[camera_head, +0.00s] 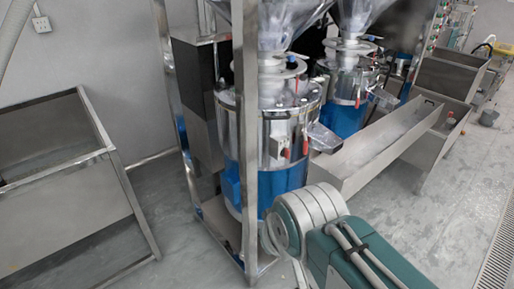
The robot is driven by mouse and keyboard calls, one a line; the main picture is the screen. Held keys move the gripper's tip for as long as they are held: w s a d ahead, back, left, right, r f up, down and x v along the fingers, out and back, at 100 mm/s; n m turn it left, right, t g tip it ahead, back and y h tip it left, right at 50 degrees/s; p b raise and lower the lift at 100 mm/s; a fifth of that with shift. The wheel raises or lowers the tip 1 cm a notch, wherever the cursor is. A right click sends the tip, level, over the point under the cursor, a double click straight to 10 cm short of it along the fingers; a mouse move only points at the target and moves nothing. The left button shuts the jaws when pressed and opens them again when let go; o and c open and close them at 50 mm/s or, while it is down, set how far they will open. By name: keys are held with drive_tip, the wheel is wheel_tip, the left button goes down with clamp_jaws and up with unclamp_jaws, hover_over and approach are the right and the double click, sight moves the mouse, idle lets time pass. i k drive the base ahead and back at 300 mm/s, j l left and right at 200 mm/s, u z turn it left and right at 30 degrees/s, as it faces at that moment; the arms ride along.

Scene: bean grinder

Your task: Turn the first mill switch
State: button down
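The nearest mill (268,150) stands upright in a metal frame, with a shiny steel drum above a blue lower body and a clear hopper (275,25) on top. Small red parts (305,147) show on the front of its drum, and a small blue and red fitting (292,60) sits near its neck. I cannot tell which of these is the switch or how it is set. A teal and pale grey ringed part, likely of my arm, covers the lower right in front of the mill's base. My gripper is not in view.
A second mill (345,100) stands behind and to the right. A long metal trough (375,150) runs beside the mills on the right. A steel frame post (246,150) stands directly before the nearest mill. An open steel bin (60,205) stands left. Grey floor (430,215) is clear at right.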

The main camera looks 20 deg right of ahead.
sight(285, 152)
drive_tip(key=i+l, duration=0.1)
drive_tip(key=l, duration=0.3)
drive_tip(key=i+l, duration=0.1)
drive_tip(key=l, duration=0.3)
drive_tip(key=i+l, duration=0.1)
drive_tip(key=l, duration=0.25)
drive_tip(key=i+l, duration=0.1)
drive_tip(key=l, duration=0.3)
